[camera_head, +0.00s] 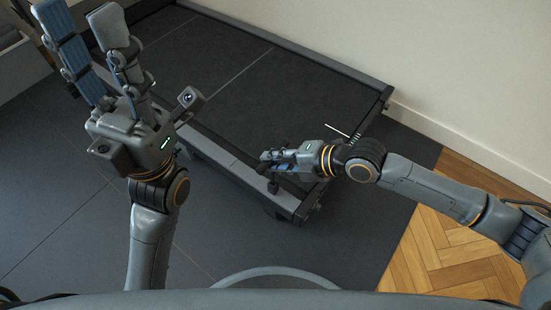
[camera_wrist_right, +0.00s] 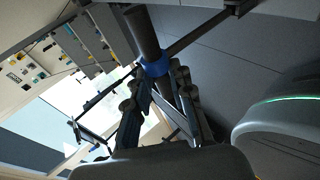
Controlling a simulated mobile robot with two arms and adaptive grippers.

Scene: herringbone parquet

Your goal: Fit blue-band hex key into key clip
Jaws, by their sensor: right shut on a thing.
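The hex key shows in the right wrist view as a dark rod (camera_wrist_right: 143,30) with a blue band (camera_wrist_right: 156,67). My right gripper (camera_wrist_right: 160,85) is shut on it just beside the band. In the head view my right gripper (camera_head: 266,162) is over the near right corner of the dark framed platform, with a small dark piece just below its fingers. I cannot tell whether that piece is part of the key. My left gripper (camera_head: 78,12) is open and empty, its fingers spread upward at the upper left. I cannot make out the key clip for certain.
The low platform (camera_head: 215,85) has a raised dark rim (camera_head: 300,50) along a pale wall (camera_head: 420,60). Dark mat (camera_head: 60,200) lies in front, with herringbone parquet (camera_head: 450,255) at lower right. The wrist view shows a panel with small coloured parts (camera_wrist_right: 38,62) at upper left.

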